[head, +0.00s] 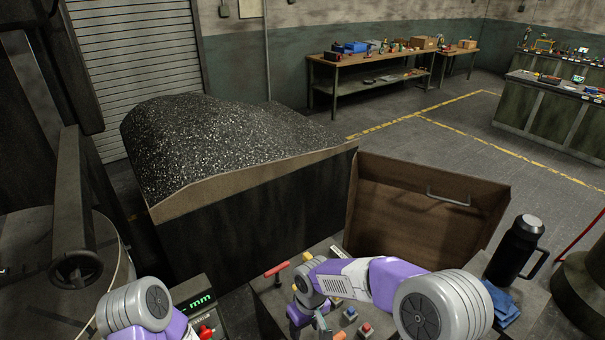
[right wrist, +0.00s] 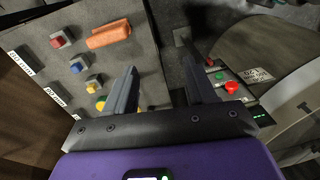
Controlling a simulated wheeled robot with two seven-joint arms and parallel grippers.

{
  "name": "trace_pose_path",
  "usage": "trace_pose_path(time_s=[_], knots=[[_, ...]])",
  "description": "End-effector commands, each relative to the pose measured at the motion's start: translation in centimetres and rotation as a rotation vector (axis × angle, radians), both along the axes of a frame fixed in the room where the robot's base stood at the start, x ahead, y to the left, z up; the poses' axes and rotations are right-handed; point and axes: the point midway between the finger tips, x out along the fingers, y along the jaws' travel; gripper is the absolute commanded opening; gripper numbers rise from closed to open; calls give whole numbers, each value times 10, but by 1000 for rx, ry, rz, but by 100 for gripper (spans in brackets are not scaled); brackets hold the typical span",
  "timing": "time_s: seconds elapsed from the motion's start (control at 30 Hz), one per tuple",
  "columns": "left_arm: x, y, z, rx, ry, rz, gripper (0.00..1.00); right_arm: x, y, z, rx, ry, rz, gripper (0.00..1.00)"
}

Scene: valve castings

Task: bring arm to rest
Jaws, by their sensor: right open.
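My right arm reaches in from the lower right in the head view and bends down over a grey control panel (head: 268,302). Its gripper (head: 321,324) is low over the panel, partly hidden by its own wrist. In the right wrist view the gripper (right wrist: 163,85) is open, its two dark fingers apart with nothing between them.
A black flask (head: 517,250) and blue cloth (head: 503,306) are at right. A green-lit readout (head: 201,301) and red button (head: 206,332) sit near my left arm.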

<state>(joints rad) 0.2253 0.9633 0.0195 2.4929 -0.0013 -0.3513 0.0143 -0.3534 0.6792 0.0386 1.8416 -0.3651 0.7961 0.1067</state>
Motion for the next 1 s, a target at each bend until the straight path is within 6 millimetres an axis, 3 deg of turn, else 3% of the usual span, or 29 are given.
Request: trace_pose_path(time_s=[0.03,0.33,0.5,0.73,1.0], knots=[[1,0,-1,1,-3,0,55,-5,-5,-17,18,21,-25,55],[1,0,0,0,-1,-1,55,-47,-30,-104,172,94,-234,55],[1,0,-1,0,-2,0,55,-96,-55,-160,257,125,-473,55],[1,0,-1,0,-2,0,55,-166,-89,-199,269,118,-790,55],[1,0,-71,0,-1,0,55,-160,-89,-269,271,99,-790,55]])
